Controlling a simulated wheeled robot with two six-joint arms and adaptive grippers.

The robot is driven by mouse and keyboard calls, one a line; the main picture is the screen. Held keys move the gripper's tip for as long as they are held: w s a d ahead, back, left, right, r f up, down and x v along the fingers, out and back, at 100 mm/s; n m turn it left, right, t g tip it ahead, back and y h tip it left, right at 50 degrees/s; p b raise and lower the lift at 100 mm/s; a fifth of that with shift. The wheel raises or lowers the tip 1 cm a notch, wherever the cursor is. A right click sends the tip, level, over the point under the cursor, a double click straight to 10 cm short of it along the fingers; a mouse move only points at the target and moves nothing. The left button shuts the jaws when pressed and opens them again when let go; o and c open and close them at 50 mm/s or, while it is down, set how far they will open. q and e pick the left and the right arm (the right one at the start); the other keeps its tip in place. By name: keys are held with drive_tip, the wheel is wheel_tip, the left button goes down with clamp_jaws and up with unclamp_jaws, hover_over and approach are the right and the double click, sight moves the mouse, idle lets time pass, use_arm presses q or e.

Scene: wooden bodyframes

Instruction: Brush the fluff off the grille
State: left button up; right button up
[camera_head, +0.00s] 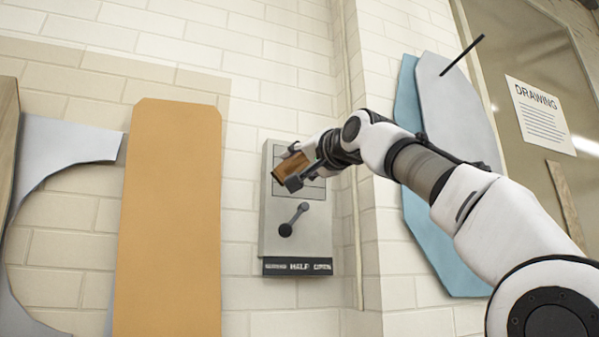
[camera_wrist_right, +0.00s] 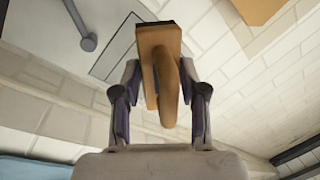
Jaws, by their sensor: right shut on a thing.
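My right gripper (camera_head: 291,167) is shut on a wooden brush (camera_head: 297,168) and holds it in front of the upper part of a grey wall box (camera_head: 270,225). In the right wrist view the brush (camera_wrist_right: 150,75) sits between the two fingers of the gripper (camera_wrist_right: 160,98), its curved handle toward the palm. The grille (camera_head: 315,190) appears as a lined panel on the box, partly hidden behind the gripper and brush. I cannot make out any fluff, nor tell whether the brush touches the grille. My left gripper is not in view.
A lever with a dark knob (camera_head: 286,229) sticks out from the box below the brush. A vertical pipe (camera_head: 354,240) runs right of the box. An orange board (camera_head: 170,220) stands to the left, blue and grey panels (camera_head: 450,110) to the right.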

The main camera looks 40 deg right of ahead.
drive_tip(key=w+p, duration=0.1)
drive_tip(key=w, duration=0.1)
drive_tip(key=w+d+p, duration=0.1)
drive_tip(key=w+p, duration=0.2)
drive_tip(key=w, duration=0.1)
drive_tip(key=shift+w+d, duration=0.25)
drive_tip(key=shift+d, duration=0.05)
drive_tip(key=shift+w+d+p, duration=0.25)
drive_tip(key=shift+w+p, duration=0.8)
drive_tip(key=shift+p, duration=0.05)
drive_tip(key=shift+s, duration=0.1)
drive_tip(key=shift+p, duration=0.6)
idle(0.9)
